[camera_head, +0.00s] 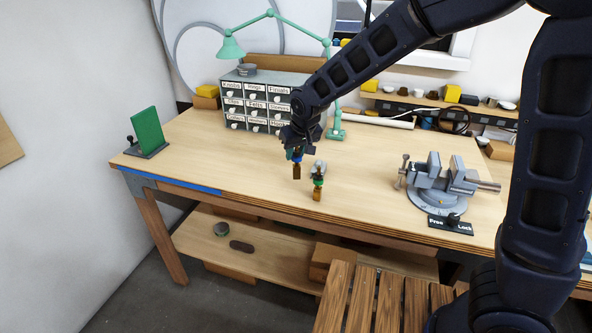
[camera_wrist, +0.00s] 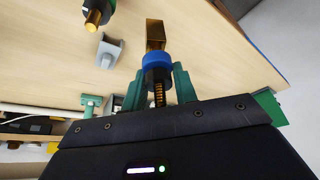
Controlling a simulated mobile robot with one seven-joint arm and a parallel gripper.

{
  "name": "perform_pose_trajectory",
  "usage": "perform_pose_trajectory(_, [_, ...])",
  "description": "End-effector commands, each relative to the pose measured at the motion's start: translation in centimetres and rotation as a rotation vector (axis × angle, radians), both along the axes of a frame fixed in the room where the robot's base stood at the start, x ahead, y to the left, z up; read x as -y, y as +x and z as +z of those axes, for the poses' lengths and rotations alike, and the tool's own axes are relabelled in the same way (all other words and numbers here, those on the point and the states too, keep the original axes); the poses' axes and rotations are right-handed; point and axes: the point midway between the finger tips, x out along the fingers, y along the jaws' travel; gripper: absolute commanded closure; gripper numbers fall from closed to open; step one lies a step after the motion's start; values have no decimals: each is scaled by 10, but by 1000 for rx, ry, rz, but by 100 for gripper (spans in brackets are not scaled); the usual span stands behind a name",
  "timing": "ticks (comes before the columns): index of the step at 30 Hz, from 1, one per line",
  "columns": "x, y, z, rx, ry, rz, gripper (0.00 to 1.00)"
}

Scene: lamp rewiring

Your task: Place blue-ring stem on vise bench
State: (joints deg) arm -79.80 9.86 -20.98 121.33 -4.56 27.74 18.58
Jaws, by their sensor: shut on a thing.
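The blue-ring stem is a brass piece (camera_head: 297,171) with a blue ring; in the wrist view its blue ring (camera_wrist: 156,61) and square brass end show clearly. My gripper (camera_head: 296,151) is shut on it just above the ring, fingers on both sides in the wrist view (camera_wrist: 157,84). The stem hangs upright, brass end down, over the middle of the wooden bench top (camera_head: 230,165). I cannot tell whether it touches the wood. The grey vise (camera_head: 437,184) stands on the same bench, to the right, apart from the stem.
A green-ring brass stem (camera_head: 318,187) stands close to the right of the held stem, with a small grey holder (camera_wrist: 110,48) near it. The labelled drawer cabinet (camera_head: 262,101) and green lamp (camera_head: 337,134) stand behind. The bench's left part is clear up to a green panel (camera_head: 146,129).

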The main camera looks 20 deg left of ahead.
Motion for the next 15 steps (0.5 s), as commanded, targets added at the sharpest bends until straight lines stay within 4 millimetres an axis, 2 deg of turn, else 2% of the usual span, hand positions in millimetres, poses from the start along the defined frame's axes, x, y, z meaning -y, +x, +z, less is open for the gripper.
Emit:
perform_pose_trajectory(3, [0, 0, -17, 0, -3, 0, 100])
perform_pose_trajectory(11, [0, 0, -31, -1, -1, 0, 100])
perform_pose_trajectory(15, [1, 0, -49, 0, -3, -1, 100])
